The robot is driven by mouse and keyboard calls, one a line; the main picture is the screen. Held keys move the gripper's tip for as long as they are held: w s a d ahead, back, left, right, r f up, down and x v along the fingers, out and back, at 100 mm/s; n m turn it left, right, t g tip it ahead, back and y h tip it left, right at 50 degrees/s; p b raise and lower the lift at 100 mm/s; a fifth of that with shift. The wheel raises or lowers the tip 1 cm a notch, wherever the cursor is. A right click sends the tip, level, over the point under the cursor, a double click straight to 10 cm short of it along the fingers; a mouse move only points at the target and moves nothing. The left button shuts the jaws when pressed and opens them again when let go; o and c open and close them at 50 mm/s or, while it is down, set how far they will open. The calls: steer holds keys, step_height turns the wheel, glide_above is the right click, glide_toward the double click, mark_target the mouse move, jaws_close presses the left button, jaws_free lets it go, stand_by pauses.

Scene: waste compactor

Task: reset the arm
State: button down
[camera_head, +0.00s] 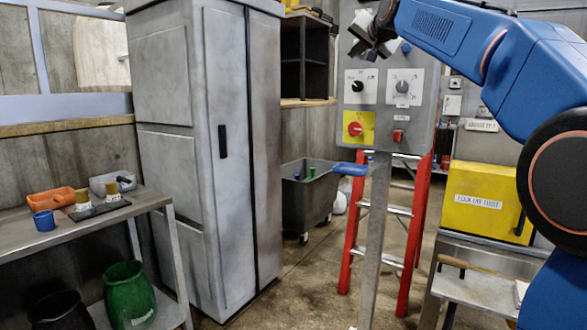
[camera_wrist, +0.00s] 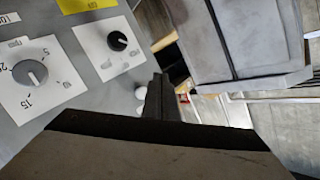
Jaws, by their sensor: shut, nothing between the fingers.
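My blue arm reaches in from the right in the head view. My gripper (camera_head: 366,30) is at the top left of the grey control panel (camera_head: 378,110), in front of its upper edge. The panel carries a black knob (camera_head: 357,86), a grey knob (camera_head: 402,86), a red knob (camera_head: 355,129) on a yellow plate and a red switch (camera_head: 398,135). In the wrist view my gripper (camera_wrist: 160,92) looks shut and empty. The panel appears turned over there, with the grey knob (camera_wrist: 30,73) and black knob (camera_wrist: 117,41) close by. I cannot tell whether the gripper touches the panel.
A tall grey cabinet (camera_head: 185,130) stands left of the panel. A metal table (camera_head: 75,225) with cups and an orange bin is further left. A red ladder (camera_head: 418,225) and grey cart (camera_head: 310,195) are behind the panel. A yellow box (camera_head: 490,200) sits to the right.

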steer(key=s+d+f+n+g, duration=0.1)
steer(key=s+d+f+g, duration=0.1)
steer(key=s+f, duration=1.5)
steer(key=s+d+f+n+g+h, duration=0.1)
steer(key=s+f+g, duration=0.4)
steer(key=s+f, duration=1.3)
steer(key=s+d+f+n+g+h, duration=0.1)
steer(key=s+d+f+n+g, duration=0.2)
steer(key=s+f, duration=1.4)
step_height(320, 180, down, 8)
steer(key=shift+s+d+r+g, duration=0.15)
steer(key=shift+s+d+g, duration=0.25)
steer(key=shift+d, duration=0.05)
steer(key=w+a+r+m+t, duration=0.1)
steer(key=w+a+r+t, duration=0.2)
steer(key=w+r, duration=1.4)
steer(key=w+a+r+m+t+y, duration=0.1)
steer(key=w+a+r+m+t, duration=0.1)
steer(key=w+r, duration=1.5)
steer(key=w+a+r+m+t+y, duration=0.1)
steer(key=w+a+r+t, duration=0.3)
steer(key=w+r, duration=1.3)
step_height(320, 180, up, 11)
steer(key=shift+a+f+m+t, duration=0.2)
steer(key=shift+m+t, duration=0.5)
steer(key=shift+t, duration=0.5)
steer(key=shift+w, duration=0.15)
steer(key=w+d, duration=0.5)
steer(key=w, duration=0.2)
